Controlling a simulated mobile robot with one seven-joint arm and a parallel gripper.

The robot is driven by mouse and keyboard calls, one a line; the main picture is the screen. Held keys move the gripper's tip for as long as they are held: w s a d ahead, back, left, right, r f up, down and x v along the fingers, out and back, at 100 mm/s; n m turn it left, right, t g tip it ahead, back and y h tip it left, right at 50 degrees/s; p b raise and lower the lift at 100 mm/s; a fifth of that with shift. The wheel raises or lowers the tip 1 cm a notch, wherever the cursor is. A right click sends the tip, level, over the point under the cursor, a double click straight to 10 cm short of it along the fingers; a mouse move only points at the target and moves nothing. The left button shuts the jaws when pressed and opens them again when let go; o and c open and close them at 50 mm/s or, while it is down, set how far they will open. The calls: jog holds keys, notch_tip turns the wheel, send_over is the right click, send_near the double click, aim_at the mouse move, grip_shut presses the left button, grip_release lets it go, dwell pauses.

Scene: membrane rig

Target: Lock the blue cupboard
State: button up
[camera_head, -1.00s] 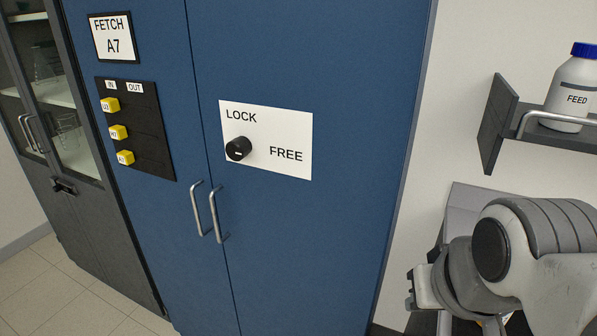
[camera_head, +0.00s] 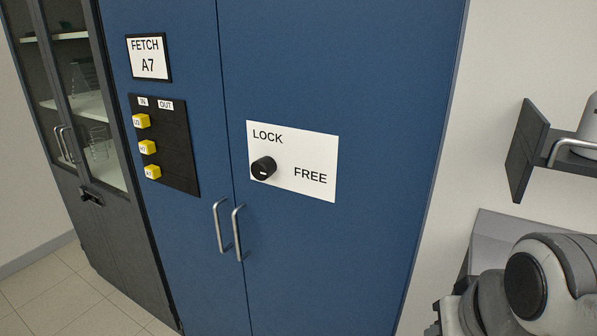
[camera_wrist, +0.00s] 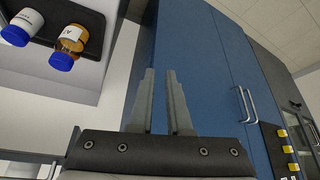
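The blue cupboard (camera_head: 330,65) has two closed doors with two silver handles (camera_head: 229,230) side by side. A white plate (camera_head: 310,152) on its right door reads LOCK at upper left and FREE at lower right. A black round knob (camera_head: 263,168) sits on the plate below LOCK, with a small white mark low on its face. In the wrist view, my gripper (camera_wrist: 160,72) is empty, its two fingers apart with a narrow gap. The cupboard (camera_wrist: 195,60) stands beyond it, touching nothing of mine. The knob cannot be made out in the wrist view.
The left door carries a FETCH A7 sign (camera_head: 148,58) and a black IN/OUT panel (camera_head: 172,145) with yellow tags. A dark glass-fronted cabinet (camera_head: 85,115) stands left. A wall shelf (camera_head: 527,150) juts out right; bottles (camera_wrist: 68,42) show in the wrist view. Floor is clear lower left.

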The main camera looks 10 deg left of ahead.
jog(key=shift+o, duration=1.1)
jog(key=shift+w+a+f, duration=0.1)
jog(key=shift+w+f, duration=0.05)
jog(key=shift+w, duration=0.1)
jog(key=o, duration=0.7)
jog(key=shift+g, duration=0.7)
jog(key=w, duration=0.1)
jog(key=w+b, duration=0.1)
jog(key=w+f, duration=0.1)
jog(key=shift+w+a+f+b, duration=0.1)
jog(key=shift+w+a+b, duration=0.2)
jog(key=shift+w, duration=0.1)
jog(key=shift+o, duration=0.6)
jog(key=w+a+f+h+b, duration=0.1)
jog(key=w+a+f+h, duration=0.1)
jog(key=w, duration=0.4)
jog(key=shift+w+a+g+h+b, duration=0.3)
jog(key=shift+w+a+b, duration=0.05)
jog(key=shift+w+b, duration=0.05)
jog(key=t+h+b, duration=0.4)
jog(key=t+b, duration=0.1)
jog(key=t, duration=0.8)
send_near(257, 171)
jog(key=shift+n, duration=0.4)
jog(key=x, duration=1)
jog(key=shift+w+d, duration=0.15)
jog(key=shift+w, duration=0.1)
